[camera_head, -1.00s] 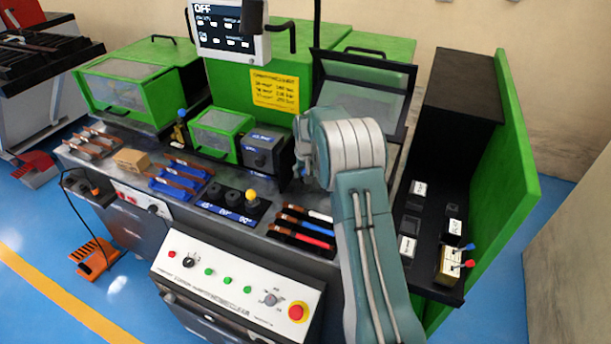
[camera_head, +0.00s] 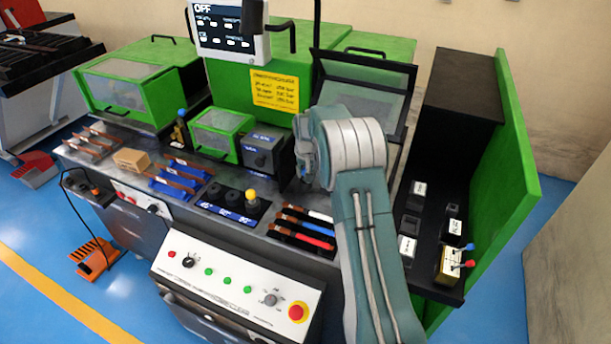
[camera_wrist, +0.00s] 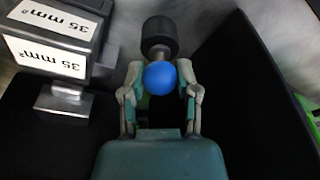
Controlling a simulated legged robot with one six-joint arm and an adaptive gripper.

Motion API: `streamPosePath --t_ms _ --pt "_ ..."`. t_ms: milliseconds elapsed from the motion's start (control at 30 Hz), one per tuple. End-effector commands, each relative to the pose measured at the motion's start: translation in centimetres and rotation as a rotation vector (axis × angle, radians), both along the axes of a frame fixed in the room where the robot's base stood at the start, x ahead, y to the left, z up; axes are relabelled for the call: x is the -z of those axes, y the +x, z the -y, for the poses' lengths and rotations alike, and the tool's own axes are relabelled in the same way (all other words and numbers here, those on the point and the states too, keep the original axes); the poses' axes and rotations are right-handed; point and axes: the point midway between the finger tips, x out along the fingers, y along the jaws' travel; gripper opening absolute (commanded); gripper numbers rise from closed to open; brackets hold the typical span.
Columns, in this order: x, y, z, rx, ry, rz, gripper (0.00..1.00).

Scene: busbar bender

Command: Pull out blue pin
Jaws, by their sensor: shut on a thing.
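The blue pin's round blue knob (camera_wrist: 160,78) sits between the two fingers of my gripper (camera_wrist: 160,70) in the wrist view. The fingers are closed against its sides. A dark cylindrical part (camera_wrist: 160,36) shows just beyond the knob; I cannot tell how deep the pin sits. In the head view my arm hides the gripper and the held pin. Another blue knob (camera_head: 182,113) stands at the left machine, and one more (camera_head: 470,247) is on a yellow holder at the right.
A block labelled 35 mm² (camera_wrist: 50,40) stands close left of my gripper in the wrist view. A dark panel (camera_wrist: 240,90) is close on the right. The head view shows a control panel (camera_head: 235,285), a yellow knob (camera_head: 251,196) and coloured bars (camera_head: 305,228) on the bench.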

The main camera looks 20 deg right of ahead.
Motion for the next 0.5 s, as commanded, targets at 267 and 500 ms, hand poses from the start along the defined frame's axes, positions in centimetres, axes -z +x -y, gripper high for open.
streamPosePath --t_ms 267,500 --pt "-0.9 0.1 0.0 0.000 -0.001 0.005 0.00" --pt "-1.5 0.1 0.0 0.000 -0.001 0.003 0.00"
